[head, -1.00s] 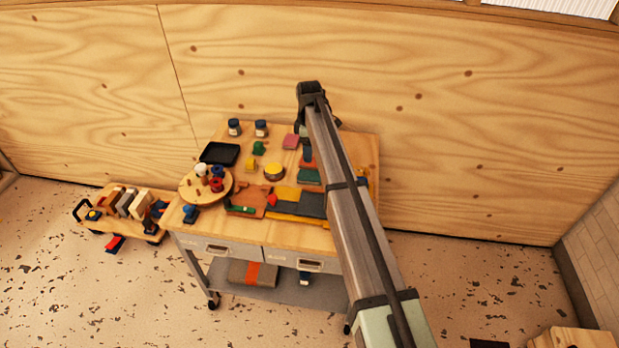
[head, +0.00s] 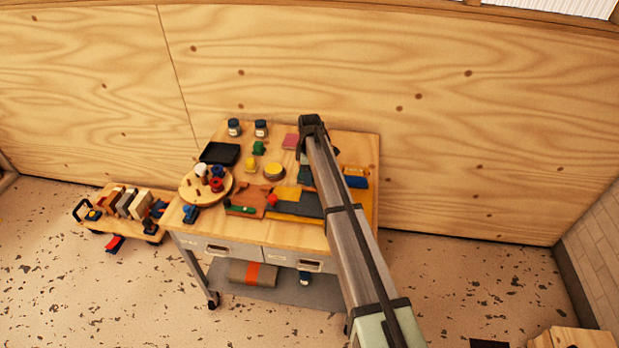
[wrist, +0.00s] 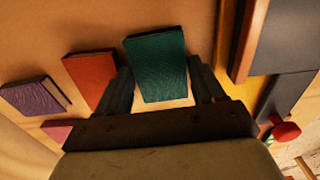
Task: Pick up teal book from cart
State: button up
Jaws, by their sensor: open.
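The teal book (wrist: 158,62) lies on the wooden cart top (head: 345,147). In the wrist view it shows between the two fingers of my gripper (wrist: 162,85), which are apart on either side of it. Whether the fingers touch the book, I cannot tell. In the head view my arm hides most of the teal book (head: 305,177) and the fingers of my gripper.
In the wrist view an orange-red book (wrist: 90,76) and a purple book (wrist: 36,97) lie left of the teal one. Dark flat pieces (wrist: 285,40) and a red knob (wrist: 286,131) are at right. A round board (head: 190,188) with spools stands at the cart's left.

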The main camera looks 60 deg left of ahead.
jog(key=c, duration=0.7)
